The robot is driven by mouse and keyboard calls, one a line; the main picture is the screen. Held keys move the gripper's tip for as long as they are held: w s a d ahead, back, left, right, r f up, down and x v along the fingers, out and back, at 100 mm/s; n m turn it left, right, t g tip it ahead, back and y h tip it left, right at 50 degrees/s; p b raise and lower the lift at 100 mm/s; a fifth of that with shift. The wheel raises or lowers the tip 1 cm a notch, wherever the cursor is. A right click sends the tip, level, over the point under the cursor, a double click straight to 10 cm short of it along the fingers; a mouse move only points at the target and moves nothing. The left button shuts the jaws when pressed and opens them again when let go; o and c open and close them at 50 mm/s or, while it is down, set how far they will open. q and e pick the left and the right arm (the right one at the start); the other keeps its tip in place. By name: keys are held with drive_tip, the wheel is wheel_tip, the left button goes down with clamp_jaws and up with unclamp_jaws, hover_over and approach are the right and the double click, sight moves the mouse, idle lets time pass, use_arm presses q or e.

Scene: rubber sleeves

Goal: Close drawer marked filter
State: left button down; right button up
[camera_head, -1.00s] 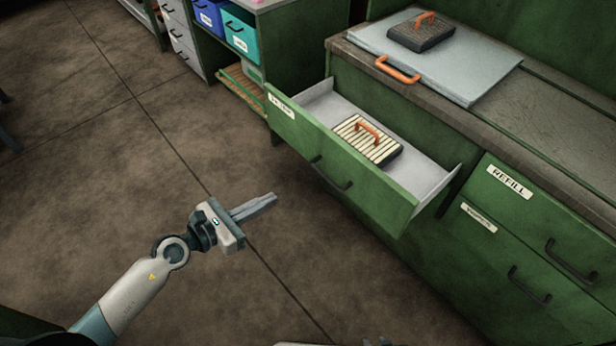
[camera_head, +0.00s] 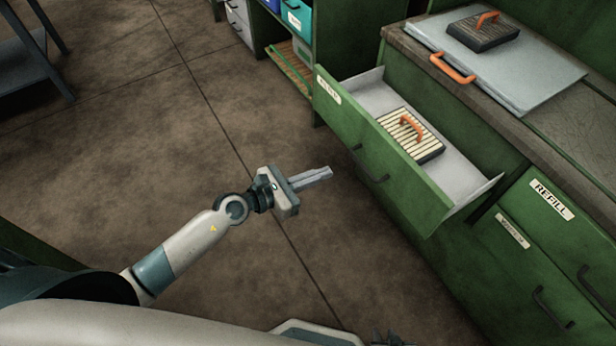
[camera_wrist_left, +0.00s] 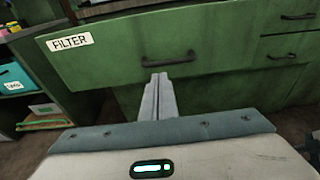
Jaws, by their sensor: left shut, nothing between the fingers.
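The green drawer (camera_head: 405,185) stands pulled out from the green bench, with a black handle (camera_head: 368,166) on its front. Its white label reads FILTER in the left wrist view (camera_wrist_left: 70,42). A pleated filter with an orange handle (camera_head: 412,137) lies inside the drawer. My left gripper (camera_head: 327,173) is shut and empty, in front of the drawer face. In the left wrist view its fingertips (camera_wrist_left: 159,77) point at the drawer front just below the handle; I cannot tell whether they touch. Part of my right gripper (camera_head: 392,338) shows at the bottom edge, mostly cut off.
A drawer marked REFILL (camera_head: 551,199) is shut, right of the open one. On the benchtop lie a grey panel with an orange handle (camera_head: 453,68) and a dark filter block (camera_head: 484,33). Shelves with a teal bin (camera_head: 297,17) stand behind. The brown floor (camera_head: 130,130) is clear at left.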

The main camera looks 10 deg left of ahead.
use_arm(q)
drive_tip(key=x, duration=0.8)
drive_tip(key=shift+w+d, duration=0.15)
